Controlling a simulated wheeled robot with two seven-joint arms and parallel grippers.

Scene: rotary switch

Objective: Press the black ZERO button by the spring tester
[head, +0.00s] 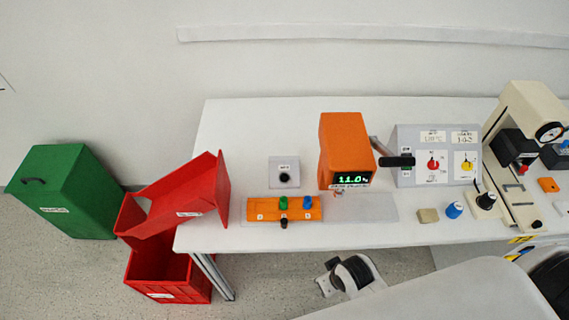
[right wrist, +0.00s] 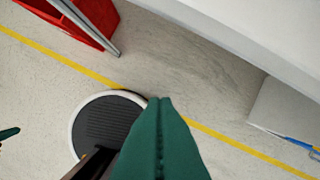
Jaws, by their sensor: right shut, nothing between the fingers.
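A black round button (head: 285,178) sits on a small pale grey plate (head: 277,165) on the white table, left of the orange tester; its label is too small to read. The orange tester (head: 345,140) has a lit green display reading about 11.0. I take it as the spring tester, but cannot read its label. My right gripper (right wrist: 158,100) shows in the right wrist view with its green fingers shut and empty, over the floor. It is not clearly seen in the head view. A green tip (right wrist: 9,133) at that wrist view's left edge may be my left gripper; its state is hidden.
An orange block with coloured knobs (head: 264,211) lies in front of the button. Right of the tester are a black-handled lever (head: 397,161), a dial panel (head: 446,181) and a beige press (head: 532,110). Red bins (head: 166,263) and a green bin (head: 75,205) stand left.

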